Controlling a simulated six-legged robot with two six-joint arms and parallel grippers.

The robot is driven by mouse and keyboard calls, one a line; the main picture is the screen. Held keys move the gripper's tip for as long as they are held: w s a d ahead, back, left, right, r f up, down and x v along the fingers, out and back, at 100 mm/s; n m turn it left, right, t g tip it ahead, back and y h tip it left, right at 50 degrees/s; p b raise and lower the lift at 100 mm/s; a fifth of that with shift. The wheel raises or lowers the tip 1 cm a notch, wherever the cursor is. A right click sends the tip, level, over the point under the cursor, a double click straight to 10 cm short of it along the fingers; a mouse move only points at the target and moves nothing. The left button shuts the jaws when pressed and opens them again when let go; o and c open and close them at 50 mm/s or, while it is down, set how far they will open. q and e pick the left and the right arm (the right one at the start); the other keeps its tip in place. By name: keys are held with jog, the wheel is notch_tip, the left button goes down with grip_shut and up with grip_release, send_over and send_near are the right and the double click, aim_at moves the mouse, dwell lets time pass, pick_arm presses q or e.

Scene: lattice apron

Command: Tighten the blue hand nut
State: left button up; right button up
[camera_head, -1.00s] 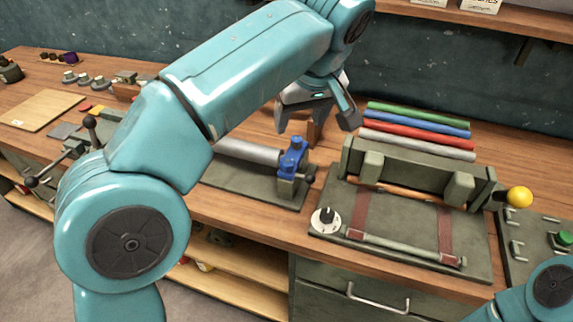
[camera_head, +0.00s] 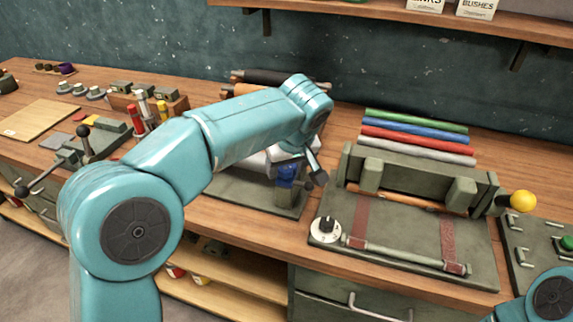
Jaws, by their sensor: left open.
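The blue hand nut (camera_head: 287,174) sits on a small green-grey clamp block at the right end of a flat dark base plate (camera_head: 238,191) on the bench. My left gripper (camera_head: 295,168) is over the nut with its jaws open. One dark finger shows to the right of the nut; the other finger is mostly hidden. The gripper and forearm cover the nut's top and most of the pale roller beside it. I cannot tell whether a finger touches the nut. My right gripper is out of view; only part of my right arm shows at bottom right.
Right of the nut stands a green-grey press (camera_head: 408,238) with a white dial (camera_head: 325,229) and a yellow ball knob (camera_head: 523,201). Coloured rolls (camera_head: 415,132) lie behind it. A lever fixture (camera_head: 95,142), a wooden board (camera_head: 38,118) and upright red and yellow-topped tools are on the left.

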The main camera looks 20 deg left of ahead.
pick_arm(q)
jog(key=shift+w+f, duration=0.1)
jog(key=c, duration=1)
jog(key=shift+c, duration=0.2)
